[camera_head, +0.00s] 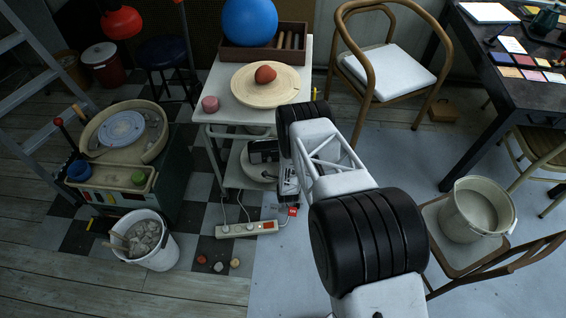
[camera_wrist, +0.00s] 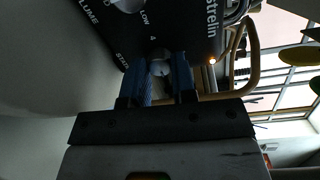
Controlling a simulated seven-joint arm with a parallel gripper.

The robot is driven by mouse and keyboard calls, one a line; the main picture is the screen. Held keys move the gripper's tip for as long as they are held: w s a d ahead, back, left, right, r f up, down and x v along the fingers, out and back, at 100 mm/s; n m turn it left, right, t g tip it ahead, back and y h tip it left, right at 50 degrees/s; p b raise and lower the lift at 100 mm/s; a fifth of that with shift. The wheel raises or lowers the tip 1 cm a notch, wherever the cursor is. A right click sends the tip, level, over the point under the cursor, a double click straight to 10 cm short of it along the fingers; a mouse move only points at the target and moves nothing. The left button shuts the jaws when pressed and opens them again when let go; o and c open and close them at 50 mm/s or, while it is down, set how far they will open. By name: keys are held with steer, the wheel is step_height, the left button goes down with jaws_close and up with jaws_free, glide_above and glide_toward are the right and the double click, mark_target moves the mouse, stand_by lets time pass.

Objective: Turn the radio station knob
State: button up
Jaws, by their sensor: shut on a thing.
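The radio (camera_head: 262,152) is a dark box on the lower shelf of the white table (camera_head: 250,180), partly hidden behind my arm. In the wrist view its black front panel (camera_wrist: 200,25) fills the top and carries white lettering. A pale round knob (camera_wrist: 159,67) sits on the panel. My gripper (camera_wrist: 159,82) is shut on this knob, with a blue-grey finger pad on each side of it. In the head view my gripper (camera_head: 288,187) is low beside the shelf, and the knob cannot be made out there.
A white power strip (camera_head: 248,229) with cables lies on the floor below. A pottery wheel (camera_head: 122,130) stands left. A wooden chair (camera_head: 385,70) and a bucket (camera_head: 478,208) stand right.

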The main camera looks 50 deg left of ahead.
stand_by(0.3)
steer(key=o, duration=0.9)
steer(key=shift+o, duration=0.2)
steer(key=shift+s+d, duration=0.1)
steer(key=v, duration=0.7)
steer(key=shift+s+d, duration=0.15)
steer(key=shift+d, duration=0.05)
